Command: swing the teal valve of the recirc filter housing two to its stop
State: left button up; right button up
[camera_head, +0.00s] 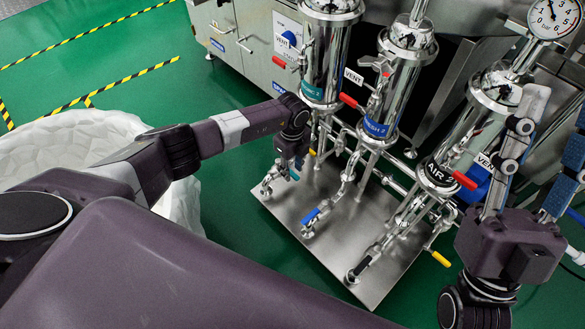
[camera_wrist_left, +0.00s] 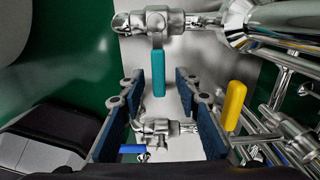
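The teal valve handle (camera_wrist_left: 158,75) points down in the left wrist view from a steel valve body (camera_wrist_left: 155,22) on a pipe. Its free end is between the two spread fingers of my left gripper (camera_wrist_left: 160,88), with a gap on both sides. In the head view my left gripper (camera_head: 291,163) is low beside the leftmost housing (camera_head: 322,60), which has a teal label ending in 2. It hides most of that valve; a bit of teal (camera_head: 294,176) shows below it. My right gripper (camera_head: 532,180) is open and empty at the right edge.
A blue handle (camera_head: 311,215) and yellow handles (camera_head: 441,259) are on neighbouring pipes; a yellow one (camera_wrist_left: 234,105) is close right of my left fingers. Red vent handles (camera_head: 348,100) stick out higher up. A steel base plate (camera_head: 330,262) lies below. A white bin (camera_head: 75,140) stands left.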

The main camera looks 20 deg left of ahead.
aim_at(292, 173)
pick_arm(q)
notch_tip(292, 173, up, 12)
dwell(0.5)
dwell(0.4)
